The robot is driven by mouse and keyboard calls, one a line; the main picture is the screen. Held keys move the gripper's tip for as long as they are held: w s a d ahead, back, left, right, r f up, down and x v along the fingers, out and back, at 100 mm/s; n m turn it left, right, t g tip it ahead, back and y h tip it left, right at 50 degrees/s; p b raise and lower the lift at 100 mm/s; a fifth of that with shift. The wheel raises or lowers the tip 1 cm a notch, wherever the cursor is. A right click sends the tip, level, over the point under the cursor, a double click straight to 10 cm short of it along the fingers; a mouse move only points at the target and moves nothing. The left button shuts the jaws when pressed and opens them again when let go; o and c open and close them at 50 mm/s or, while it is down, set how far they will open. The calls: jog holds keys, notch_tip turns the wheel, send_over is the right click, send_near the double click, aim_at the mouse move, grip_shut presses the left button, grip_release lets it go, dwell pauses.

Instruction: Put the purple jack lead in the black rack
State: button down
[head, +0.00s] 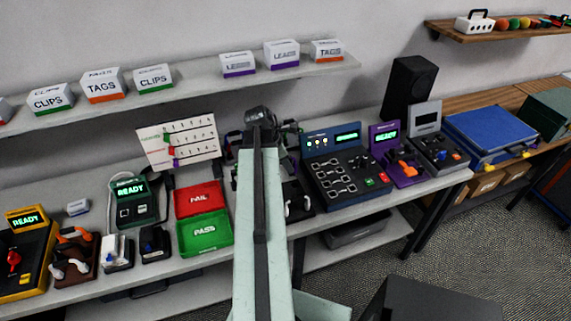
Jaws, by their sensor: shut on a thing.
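My gripper (262,118) is at the far end of my raised arm, in front of the back of the bench. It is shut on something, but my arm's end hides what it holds. I cannot make out a purple jack lead anywhere. Dark shapes (291,131) show just right of my gripper; I cannot tell whether they belong to the black rack. A dark holder (300,190) with a white lead hanging at its front (298,208) stands right of my arm, partly hidden by it.
A red FAIL tray (200,199) and green PASS tray (204,234) lie left of my arm. A blue tester (345,170) and purple READY unit (384,140) stand to the right. A brown rack (84,279) holds leads at the left. A shelf with labelled boxes (190,84) overhangs the back.

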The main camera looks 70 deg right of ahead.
jog(key=shift+s+d+f+b, duration=0.1)
jog(key=shift+f+b, duration=1.25)
jog(key=shift+f, duration=0.1)
jog(key=shift+d+f+b, duration=0.1)
jog(key=shift+f+b, duration=1.2)
jog(key=shift+f, duration=0.15)
jog(key=shift+f, duration=0.1)
jog(key=shift+f+b, duration=0.35)
jog(key=shift+b, duration=0.1)
jog(key=shift+f+b, duration=0.45)
jog(key=c, duration=0.7)
grip_release()
jog(key=shift+r, duration=0.15)
notch_tip(320, 180, up, 8)
jog(key=p, duration=0.8)
